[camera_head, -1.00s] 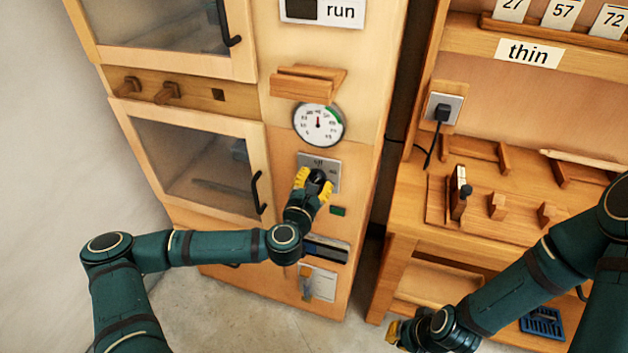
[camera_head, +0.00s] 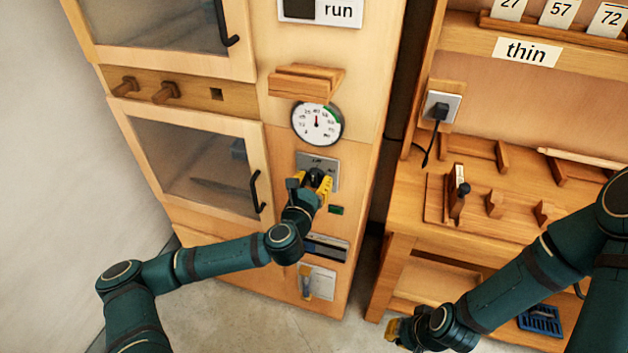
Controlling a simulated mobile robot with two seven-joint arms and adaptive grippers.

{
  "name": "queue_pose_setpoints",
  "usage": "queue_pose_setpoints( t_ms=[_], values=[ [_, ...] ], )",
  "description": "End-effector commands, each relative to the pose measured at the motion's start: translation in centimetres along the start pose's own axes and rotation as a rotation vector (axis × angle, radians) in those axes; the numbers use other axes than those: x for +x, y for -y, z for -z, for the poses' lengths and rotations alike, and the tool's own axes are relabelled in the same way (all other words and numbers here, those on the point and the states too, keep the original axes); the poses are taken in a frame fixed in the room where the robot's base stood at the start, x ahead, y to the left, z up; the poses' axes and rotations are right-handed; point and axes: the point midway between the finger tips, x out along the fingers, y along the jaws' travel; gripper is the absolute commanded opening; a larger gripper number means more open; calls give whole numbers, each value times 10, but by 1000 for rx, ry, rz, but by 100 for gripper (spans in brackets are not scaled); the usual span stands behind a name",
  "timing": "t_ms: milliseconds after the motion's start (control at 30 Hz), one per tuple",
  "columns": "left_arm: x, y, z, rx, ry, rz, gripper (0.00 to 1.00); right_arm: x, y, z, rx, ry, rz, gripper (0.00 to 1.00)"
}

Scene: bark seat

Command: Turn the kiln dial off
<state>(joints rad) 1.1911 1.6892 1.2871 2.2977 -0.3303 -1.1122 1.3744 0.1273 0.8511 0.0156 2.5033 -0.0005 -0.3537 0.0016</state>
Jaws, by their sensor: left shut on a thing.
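The kiln (camera_head: 355,185) is a tall pale-wood cabinet with two glass doors at its left. A grey dial plate (camera_head: 331,163) with small lettering is on its front panel, below a round white gauge (camera_head: 316,124). My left gripper (camera_head: 319,181) has yellow fingers and is at the dial plate, shut on the dial. The dial itself is mostly hidden by the fingers and wrist, so its setting cannot be read. My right gripper (camera_head: 394,331) is low near the bench's front, away from the kiln; its fingers are too small and turned to judge.
A green indicator (camera_head: 336,210) and a dark slot (camera_head: 327,247) are below the dial plate. A wooden ledge (camera_head: 305,80) sticks out above the gauge. The workbench (camera_head: 405,212) stands at the right, with a plugged-in socket (camera_head: 440,106).

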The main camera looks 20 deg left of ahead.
Motion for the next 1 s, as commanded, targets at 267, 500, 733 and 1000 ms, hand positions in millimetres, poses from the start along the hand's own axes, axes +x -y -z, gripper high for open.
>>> queue_pose_setpoints(
  t_ms=[267,500,733,1000],
  values=[
    [0,-1,-1,-1,2,-2,7,0,0,0,0,0,0,0],
    [0,0,0,0,1,-1,75,0,0,0,0,0,0,0],
    [-1,0,0,0,0,0,75,0,0,0,0,0,0,0],
    [-34,0,0,-3,0,0,75,0,0,0,0,0,0,0]
  ],
)
